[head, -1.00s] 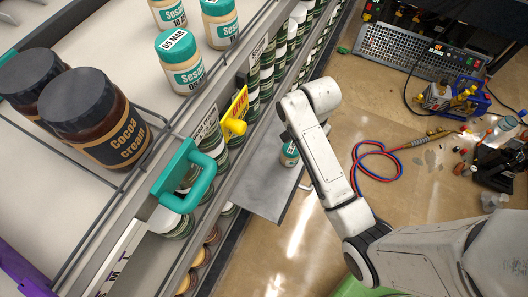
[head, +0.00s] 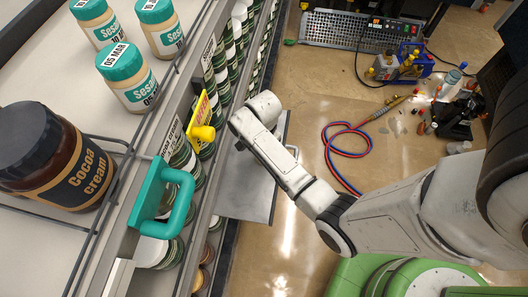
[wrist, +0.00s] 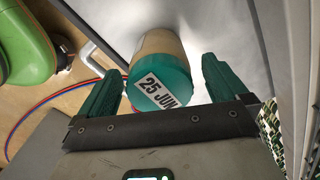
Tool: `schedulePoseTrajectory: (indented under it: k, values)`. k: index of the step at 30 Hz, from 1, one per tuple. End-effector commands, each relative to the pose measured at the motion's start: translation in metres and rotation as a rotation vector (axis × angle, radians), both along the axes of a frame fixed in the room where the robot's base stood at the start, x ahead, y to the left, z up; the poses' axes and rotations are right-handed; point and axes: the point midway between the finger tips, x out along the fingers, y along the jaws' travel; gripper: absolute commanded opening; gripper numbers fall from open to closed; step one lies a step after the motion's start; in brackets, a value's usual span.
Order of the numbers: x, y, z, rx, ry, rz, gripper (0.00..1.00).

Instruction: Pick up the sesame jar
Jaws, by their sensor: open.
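In the wrist view a jar with a teal lid marked 25 JUN and a beige body (wrist: 157,48) is on a grey metal panel. My gripper (wrist: 160,72) is open, with one green finger on each side of the lid. I cannot tell whether a finger touches it. In the head view my arm hides this jar and the gripper. Several teal-lidded sesame jars stand on the upper shelf, one marked 05 MAR (head: 128,78).
A dark cocoa cream jar (head: 50,155) stands on the shelf, behind wire rails. A teal handle (head: 165,205) and a yellow tag (head: 201,122) stick out from the shelf edge. The grey panel (head: 245,185) lies below. A red-blue hose (head: 340,150) and tools lie on the floor.

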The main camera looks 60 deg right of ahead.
Motion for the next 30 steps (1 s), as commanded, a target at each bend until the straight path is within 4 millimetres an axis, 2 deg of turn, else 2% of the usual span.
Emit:
schedulePoseTrajectory:
  k: [4,12,30]
  values:
    - [-0.0005,0.0,-0.0135,0.0,0.001,0.0,1.0]
    - [-0.0003,-0.0001,-0.0141,0.0,0.0,0.0,0.98]
    - [-0.0004,0.0,-0.014,0.0,0.0,0.0,0.41]
